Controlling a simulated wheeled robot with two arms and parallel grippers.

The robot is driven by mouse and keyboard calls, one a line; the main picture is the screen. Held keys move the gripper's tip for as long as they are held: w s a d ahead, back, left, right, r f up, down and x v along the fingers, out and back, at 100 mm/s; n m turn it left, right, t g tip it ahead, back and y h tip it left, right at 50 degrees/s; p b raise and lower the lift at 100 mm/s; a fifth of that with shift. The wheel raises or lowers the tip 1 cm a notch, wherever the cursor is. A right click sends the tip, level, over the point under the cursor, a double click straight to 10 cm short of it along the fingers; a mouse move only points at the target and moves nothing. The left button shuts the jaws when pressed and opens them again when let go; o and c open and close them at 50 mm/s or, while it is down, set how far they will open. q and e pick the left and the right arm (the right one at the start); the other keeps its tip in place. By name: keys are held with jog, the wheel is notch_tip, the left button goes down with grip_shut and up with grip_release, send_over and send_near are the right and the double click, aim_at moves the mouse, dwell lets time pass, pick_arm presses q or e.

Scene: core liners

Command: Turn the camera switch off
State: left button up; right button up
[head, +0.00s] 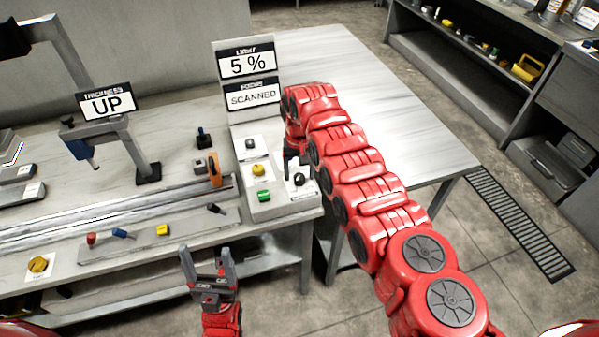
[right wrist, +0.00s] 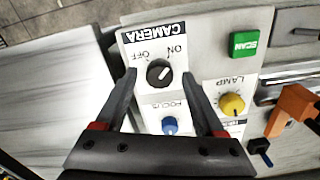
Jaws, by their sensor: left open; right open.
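The camera switch is a black rotary knob (right wrist: 158,73) on a white plate marked CAMERA, ON and OFF, upside down in the right wrist view. A pale mark on the knob appears to point toward ON. In the head view the knob (head: 298,179) is at the panel's front right corner. My right gripper (right wrist: 159,78) is open, with one finger on each side of the knob in the picture; gaps show, and contact cannot be seen. In the head view it (head: 293,165) is partly hidden by its arm. My left gripper (head: 204,262) is open and empty at the bench's front edge.
A blue FOCUS knob (right wrist: 169,125), a yellow LAMP knob (right wrist: 232,104) and a green SCAN button (right wrist: 244,44) are close by. An orange clamp (head: 214,170) stands left of the panel.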

jog(key=shift+f, duration=0.55)
jog(key=shift+c, duration=0.2)
grip_shut()
